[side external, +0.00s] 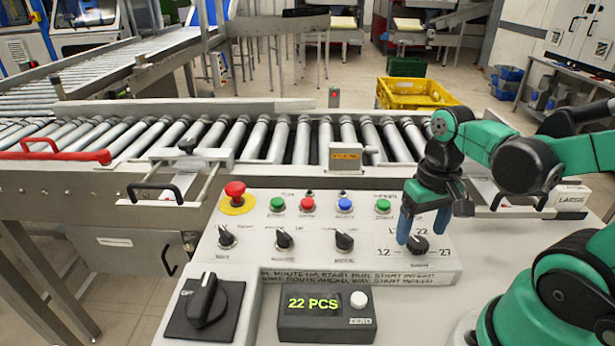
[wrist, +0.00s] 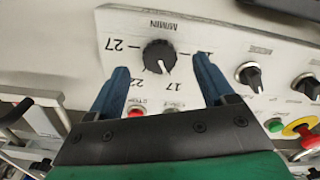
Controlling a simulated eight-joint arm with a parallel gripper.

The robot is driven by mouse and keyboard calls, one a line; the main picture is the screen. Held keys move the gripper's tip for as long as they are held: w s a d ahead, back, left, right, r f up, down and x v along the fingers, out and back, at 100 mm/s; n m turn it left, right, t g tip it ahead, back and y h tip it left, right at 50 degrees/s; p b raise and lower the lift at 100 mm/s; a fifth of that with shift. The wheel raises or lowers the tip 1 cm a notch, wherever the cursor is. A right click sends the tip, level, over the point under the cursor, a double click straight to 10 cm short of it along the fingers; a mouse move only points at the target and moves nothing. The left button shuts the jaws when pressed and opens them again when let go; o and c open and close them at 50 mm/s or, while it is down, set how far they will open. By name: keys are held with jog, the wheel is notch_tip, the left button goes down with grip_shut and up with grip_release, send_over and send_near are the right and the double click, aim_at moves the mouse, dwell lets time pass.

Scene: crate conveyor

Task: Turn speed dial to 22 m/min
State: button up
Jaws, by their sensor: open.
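The speed dial (wrist: 159,55) is a round black knob on the white control panel, with a scale reading 12, 17, 22 and 27 around it. In the wrist view its white pointer mark points down, close to the 17. In the side view the dial (side external: 419,246) is at the panel's right end, partly behind a finger. My gripper (wrist: 160,66) is open, its two blue fingers on either side of the dial. A gap shows between each finger and the knob in the wrist view. My gripper (side external: 421,232) is above the panel in the side view.
Other black knobs (side external: 285,240), coloured push buttons (side external: 345,205) and a red emergency stop (side external: 235,191) share the panel. In front are a large rotary switch (side external: 206,300) and a display (side external: 314,304) reading "22 PCS". A roller conveyor (side external: 260,140) runs behind.

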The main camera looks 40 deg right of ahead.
jog(key=shift+f, duration=0.9)
grip_shut()
